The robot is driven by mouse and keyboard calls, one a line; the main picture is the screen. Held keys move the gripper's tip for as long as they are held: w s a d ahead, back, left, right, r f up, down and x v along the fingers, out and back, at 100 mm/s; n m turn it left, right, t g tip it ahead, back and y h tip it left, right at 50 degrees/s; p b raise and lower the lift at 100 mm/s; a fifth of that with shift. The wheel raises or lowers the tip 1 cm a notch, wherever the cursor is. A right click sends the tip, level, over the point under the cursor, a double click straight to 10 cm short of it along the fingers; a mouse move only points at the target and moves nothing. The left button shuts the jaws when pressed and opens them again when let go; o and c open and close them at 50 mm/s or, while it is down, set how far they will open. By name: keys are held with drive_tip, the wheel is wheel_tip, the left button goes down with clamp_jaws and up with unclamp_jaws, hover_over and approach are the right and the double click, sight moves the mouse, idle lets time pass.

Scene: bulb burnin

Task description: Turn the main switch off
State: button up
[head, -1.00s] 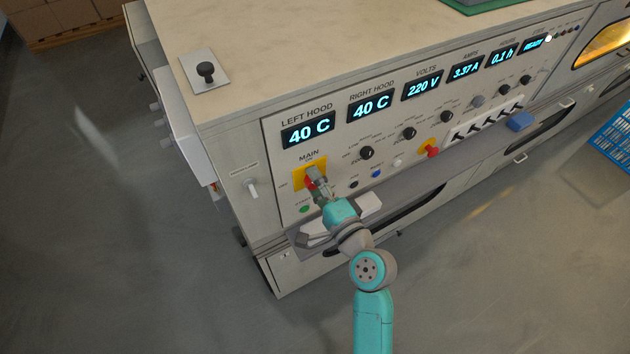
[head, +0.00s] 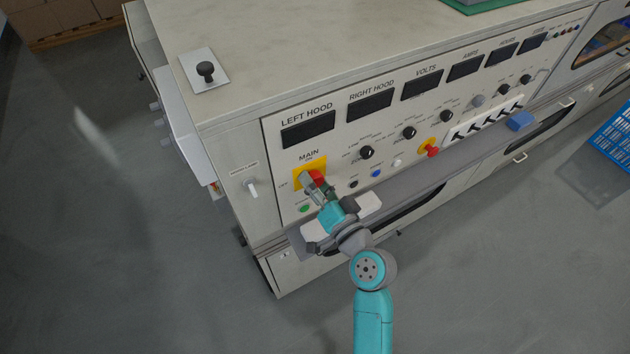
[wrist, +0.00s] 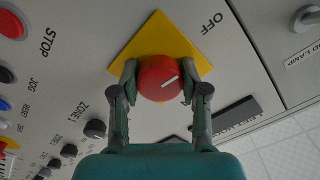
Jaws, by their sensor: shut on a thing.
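The main switch is a red rotary knob (wrist: 158,72) on a yellow square plate (wrist: 158,35) in the wrist view. My gripper (wrist: 160,84) is shut on the knob, with one finger on each side. The white mark on the knob slants up to the right in that view. The OFF label (wrist: 212,23) is at the plate's upper right. In the head view, the red knob (head: 317,176) shows partly behind my gripper (head: 314,186), below the MAIN label (head: 309,155). The yellow plate (head: 304,167) is partly covered too.
The panel displays (head: 308,129) are all dark. Black zone knobs (head: 367,153) and a red emergency-type button on yellow (head: 431,150) lie to the right. A grey ledge (head: 400,190) runs below the panel. A blue crate (head: 612,140) is at the far right.

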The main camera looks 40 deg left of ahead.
drive_tip(key=shift+f+n, duration=0.1)
drive_tip(key=shift+n, duration=0.5)
drive_tip(key=o, duration=1.1)
drive_tip(key=shift+o, duration=0.2)
drive_tip(key=shift+d, duration=0.15)
drive_tip(key=v, duration=1.1)
drive_tip(key=shift+s+d, duration=0.15)
drive_tip(key=shift+d, duration=0.2)
